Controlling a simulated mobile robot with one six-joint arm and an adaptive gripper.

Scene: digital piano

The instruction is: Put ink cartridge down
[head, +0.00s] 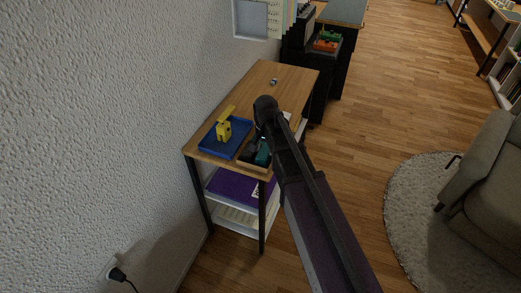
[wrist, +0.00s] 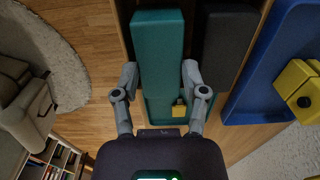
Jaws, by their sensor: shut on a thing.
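A teal ink cartridge (wrist: 158,50) with a small yellow patch (wrist: 179,108) near one end lies between the two fingers of my gripper (wrist: 161,78) in the wrist view. The fingers are shut on its sides. In the head view the cartridge (head: 263,156) shows at a small wooden tray (head: 257,168) on the near end of the wooden table (head: 285,76). A black block (wrist: 228,42) lies just right of it in the wrist view. My arm hides part of the tray and the gripper in the head view. I cannot tell whether the cartridge touches the tray floor.
A blue tray (head: 214,150) holding a yellow object (head: 224,130) stands left of the wooden tray. A small item (head: 274,82) lies farther back on the table. The middle of the tabletop is mostly clear. The textured wall (head: 120,100) borders the table's left side.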

